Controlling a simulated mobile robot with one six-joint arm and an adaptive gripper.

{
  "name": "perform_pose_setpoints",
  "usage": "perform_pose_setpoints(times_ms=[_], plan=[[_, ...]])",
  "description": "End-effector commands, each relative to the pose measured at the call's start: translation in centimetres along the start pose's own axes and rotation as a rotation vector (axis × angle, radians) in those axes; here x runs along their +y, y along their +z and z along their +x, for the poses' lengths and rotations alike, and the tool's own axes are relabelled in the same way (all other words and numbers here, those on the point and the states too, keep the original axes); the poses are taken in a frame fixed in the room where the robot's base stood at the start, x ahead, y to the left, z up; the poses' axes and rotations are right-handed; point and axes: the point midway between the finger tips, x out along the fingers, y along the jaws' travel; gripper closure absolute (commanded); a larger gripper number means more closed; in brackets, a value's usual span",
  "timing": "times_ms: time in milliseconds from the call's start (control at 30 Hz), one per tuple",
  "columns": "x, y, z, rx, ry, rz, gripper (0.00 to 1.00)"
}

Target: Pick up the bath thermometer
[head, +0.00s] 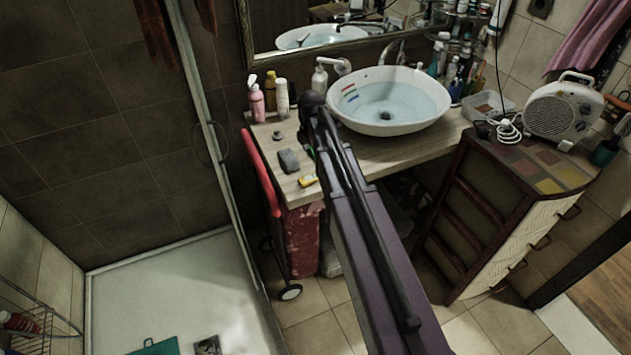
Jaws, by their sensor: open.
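I cannot pick out the bath thermometer with certainty. A small yellow object (308,181) with a dark part lies at the front edge of the wooden counter, left of my arm. It may be the thermometer, but it is too small to tell. My arm reaches up from the lower right over the counter, and its dark end is in front of the basin's left side. My gripper's fingers do not show; the arm hides that area. A bit of something green shows beside the arm.
A white basin (431,119) of water with coloured stripes stands on the counter (268,133). A grey block (289,160) lies near the yellow object. Bottles, including a pink one (257,103), stand at the back left. A fan heater (563,109) sits on the cabinet at right.

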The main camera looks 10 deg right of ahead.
Motion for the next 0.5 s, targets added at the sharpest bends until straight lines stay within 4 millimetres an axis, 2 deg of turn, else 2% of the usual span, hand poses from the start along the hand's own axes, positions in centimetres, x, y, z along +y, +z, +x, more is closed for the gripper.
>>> perform_pose_setpoints(times_ms=[33, 500], plan=[[0.0, 0.0, 0.8, 0.0, 0.0, 0.0, 0.09], [0.0, 0.0, 4.2, 0.0, 0.0, 0.001, 0.09]])
